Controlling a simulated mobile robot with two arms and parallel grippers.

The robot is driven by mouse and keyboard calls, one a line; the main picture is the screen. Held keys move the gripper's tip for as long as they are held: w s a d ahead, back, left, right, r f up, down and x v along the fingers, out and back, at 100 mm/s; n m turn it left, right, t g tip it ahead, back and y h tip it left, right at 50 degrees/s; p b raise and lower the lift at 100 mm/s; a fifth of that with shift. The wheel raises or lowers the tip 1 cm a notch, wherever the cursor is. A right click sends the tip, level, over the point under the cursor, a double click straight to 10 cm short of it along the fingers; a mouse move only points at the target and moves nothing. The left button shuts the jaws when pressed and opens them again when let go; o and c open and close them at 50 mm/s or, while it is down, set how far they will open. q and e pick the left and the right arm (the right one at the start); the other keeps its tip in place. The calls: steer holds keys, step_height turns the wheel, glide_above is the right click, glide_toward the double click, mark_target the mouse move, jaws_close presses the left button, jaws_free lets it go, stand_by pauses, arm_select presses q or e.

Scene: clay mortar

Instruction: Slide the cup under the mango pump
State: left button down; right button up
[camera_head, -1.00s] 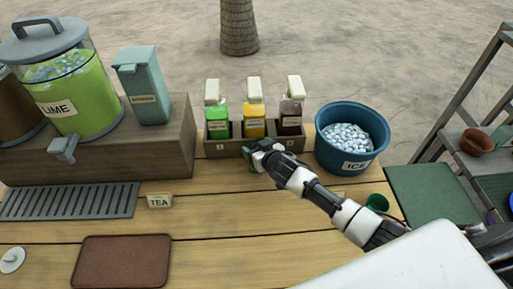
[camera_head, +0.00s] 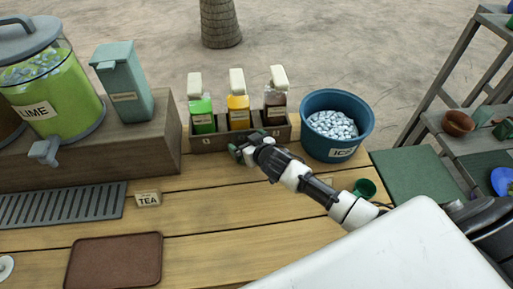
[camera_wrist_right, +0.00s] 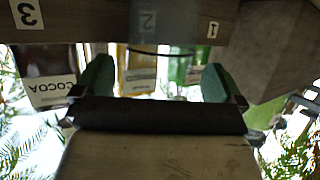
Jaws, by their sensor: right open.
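The mango pump appears to be the yellow bottle (camera_head: 239,120) with a white pump head, in the middle slot of the wooden rack between a green bottle (camera_head: 202,122) and a dark one. My right gripper (camera_head: 239,150) is open just in front of the rack, near the yellow bottle. The wrist view shows its green finger pads (camera_wrist_right: 155,78) apart, with the yellow bottle (camera_wrist_right: 140,66) beyond them. A green cup-like vessel (camera_head: 364,188) lies beside my right forearm. My left gripper is out of view.
A blue ice tub (camera_head: 354,143) stands right of the rack (camera_head: 215,143). The dark cocoa bottle (camera_head: 275,100) fills the rack's right slot. A lime dispenser (camera_head: 62,115) is at left. A brown tray (camera_head: 115,262) lies at front left.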

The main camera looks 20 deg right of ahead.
steer(key=v, duration=0.8)
steer(key=shift+s, duration=0.2)
steer(key=shift+d, duration=0.1)
